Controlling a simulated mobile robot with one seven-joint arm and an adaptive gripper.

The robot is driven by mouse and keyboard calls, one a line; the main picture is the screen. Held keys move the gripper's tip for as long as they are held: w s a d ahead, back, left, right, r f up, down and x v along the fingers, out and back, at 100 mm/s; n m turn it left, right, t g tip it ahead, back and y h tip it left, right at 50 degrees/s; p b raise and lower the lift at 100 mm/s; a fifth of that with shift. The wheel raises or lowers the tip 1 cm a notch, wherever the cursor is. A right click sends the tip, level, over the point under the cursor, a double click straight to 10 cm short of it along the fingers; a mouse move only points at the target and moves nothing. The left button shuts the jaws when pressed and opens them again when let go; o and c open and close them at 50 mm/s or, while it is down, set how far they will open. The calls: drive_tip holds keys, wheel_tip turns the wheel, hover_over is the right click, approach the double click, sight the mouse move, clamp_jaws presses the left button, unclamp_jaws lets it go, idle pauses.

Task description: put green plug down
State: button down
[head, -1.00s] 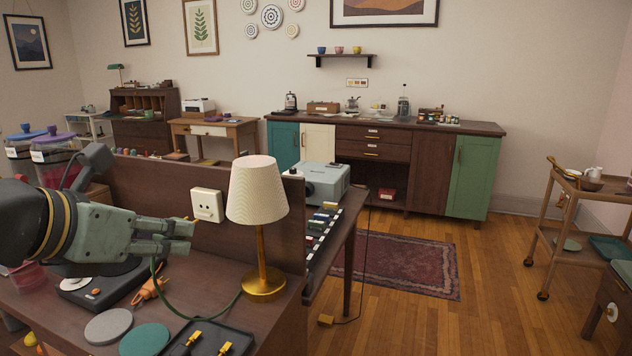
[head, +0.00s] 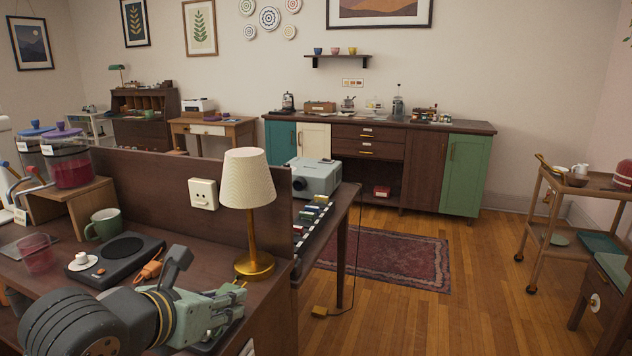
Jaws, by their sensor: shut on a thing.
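My gripper (head: 240,292) is low over the right front part of the wooden desk (head: 190,255), in front of the lamp's brass base. Its fingers are shut, pointing right. The green plug is not clearly visible; it is hidden in or behind the fingers. A dark tray (head: 232,328) lies under the gripper, mostly covered by it; small yellow parts show by the fingertips. The white wall socket (head: 203,194) on the desk's back panel has nothing in it.
A lamp (head: 248,190) with a cream shade stands just behind my gripper. To the left are a black hotplate (head: 118,258), a green mug (head: 104,224), an orange object (head: 150,268) and a pink glass (head: 37,253). The desk's right edge is close to the gripper.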

drive_tip(key=w+d+f, duration=0.3)
drive_tip(key=d+f, duration=0.2)
drive_tip(key=f, duration=0.8)
drive_tip(key=w+d+f, duration=0.4)
drive_tip(key=d+f, duration=0.1)
drive_tip(key=f, duration=0.8)
drive_tip(key=w+d+f, duration=0.3)
drive_tip(key=d+f, duration=0.2)
drive_tip(key=f, duration=0.8)
drive_tip(key=w+d+r, duration=0.1)
drive_tip(key=w+r, duration=0.3)
drive_tip(key=r, duration=0.4)
drive_tip(key=w+d+r, duration=0.1)
drive_tip(key=w+r, duration=0.4)
drive_tip(key=r, duration=0.2)
drive_tip(key=s+a+f+p, duration=0.1)
drive_tip(key=s+a+f, duration=0.1)
drive_tip(key=s+f, duration=0.7)
wheel_tip(320, 180, down, 5)
drive_tip(key=shift+s+a+r+p, duration=0.1)
drive_tip(key=shift+s+a+p, duration=0.05)
drive_tip(key=shift+p, duration=0.25)
